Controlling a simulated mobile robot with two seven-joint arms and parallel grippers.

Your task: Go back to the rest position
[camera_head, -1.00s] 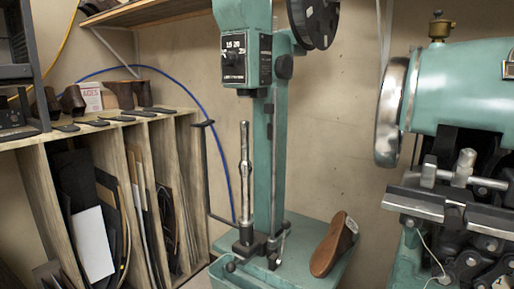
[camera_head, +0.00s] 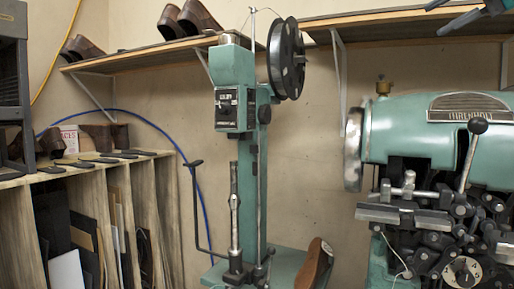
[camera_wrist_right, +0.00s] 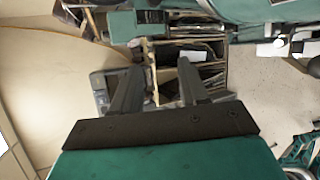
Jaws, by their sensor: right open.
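My right gripper (camera_head: 447,13) shows at the top right corner of the head view, in front of the shelf and above the big green machine. Its two dark fingers are apart with nothing between them. In the right wrist view the same open gripper (camera_wrist_right: 158,70) has clear space between its fingers, with the rack of boards far beyond. My left gripper is in neither view. A brown shoe (camera_head: 313,264) rests on the green base of the stitcher (camera_head: 238,85), apart from my gripper.
The large green machine (camera_head: 410,130) with a lever stands at right. A wall shelf (camera_head: 150,55) with brown shoes runs across the top. A wooden rack (camera_head: 172,215) of boards stands at left. Bare floor (camera_wrist_right: 255,95) shows in the wrist view.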

